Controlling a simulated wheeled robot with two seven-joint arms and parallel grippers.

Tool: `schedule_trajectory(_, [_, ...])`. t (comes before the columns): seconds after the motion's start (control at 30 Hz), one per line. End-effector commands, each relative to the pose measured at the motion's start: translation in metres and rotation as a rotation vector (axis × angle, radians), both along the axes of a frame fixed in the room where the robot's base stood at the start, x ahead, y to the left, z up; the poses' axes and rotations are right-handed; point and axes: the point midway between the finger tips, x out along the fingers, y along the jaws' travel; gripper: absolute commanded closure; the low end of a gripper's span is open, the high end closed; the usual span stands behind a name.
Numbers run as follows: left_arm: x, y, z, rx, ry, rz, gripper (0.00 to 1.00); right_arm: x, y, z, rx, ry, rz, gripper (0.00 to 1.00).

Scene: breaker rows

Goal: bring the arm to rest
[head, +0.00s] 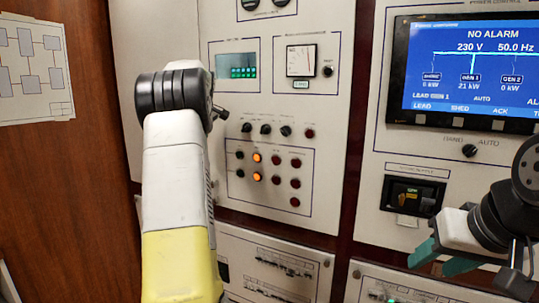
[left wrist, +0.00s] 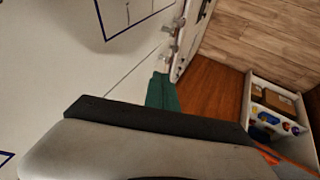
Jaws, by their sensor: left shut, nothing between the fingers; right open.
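My left arm (head: 178,190), white with a yellow section and a black joint, rises in front of the left panel in the head view. Its gripper is hidden there. In the left wrist view the green fingertips of my left gripper (left wrist: 163,92) show beyond the grey wrist housing, shut with nothing between them. My right gripper (head: 430,258) is at the right of the head view, its green fingers apart and empty, in front of the right panel below a dark-windowed unit (head: 412,195).
A left panel (head: 325,190) carries knobs, buttons and two lit orange lamps. A blue screen (head: 470,65) reads NO ALARM. Lower panels (head: 265,262) hold breaker rows. A paper diagram (head: 35,70) hangs on the wooden wall. A shelf with items (left wrist: 275,115) shows in the left wrist view.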

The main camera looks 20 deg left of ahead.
Motion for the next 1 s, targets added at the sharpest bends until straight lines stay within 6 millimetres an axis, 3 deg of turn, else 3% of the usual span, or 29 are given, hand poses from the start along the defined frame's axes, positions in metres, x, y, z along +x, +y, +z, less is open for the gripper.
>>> schedule_trajectory(0.17, [-0.008,-0.015,0.007,0.001,0.005,-0.042,1.00,0.000,0.000,0.000,0.000,0.000,0.000,0.55])
schedule_trajectory(0.27, [-0.026,-0.051,0.019,0.005,0.017,-0.141,1.00,0.000,0.000,0.000,0.000,0.000,0.000,0.55])
schedule_trajectory(0.37, [-0.059,-0.103,0.030,0.015,0.032,-0.293,1.00,0.000,0.000,0.000,0.000,0.000,0.000,0.55])
schedule_trajectory(0.53, [-0.132,-0.196,0.031,0.057,0.058,-0.589,1.00,0.000,0.000,0.000,0.000,0.000,0.000,0.55])
schedule_trajectory(0.7, [-0.219,-0.276,0.010,0.123,0.072,-0.884,1.00,0.000,0.000,0.000,0.000,0.000,0.000,0.55])
schedule_trajectory(0.9, [-0.316,-0.340,-0.038,0.216,0.083,-1.183,1.00,0.000,0.000,0.000,0.000,0.000,0.000,0.55])
schedule_trajectory(1.0, [-0.347,-0.357,-0.059,0.251,0.085,-1.279,1.00,0.000,0.000,0.000,0.000,0.000,0.000,0.55])
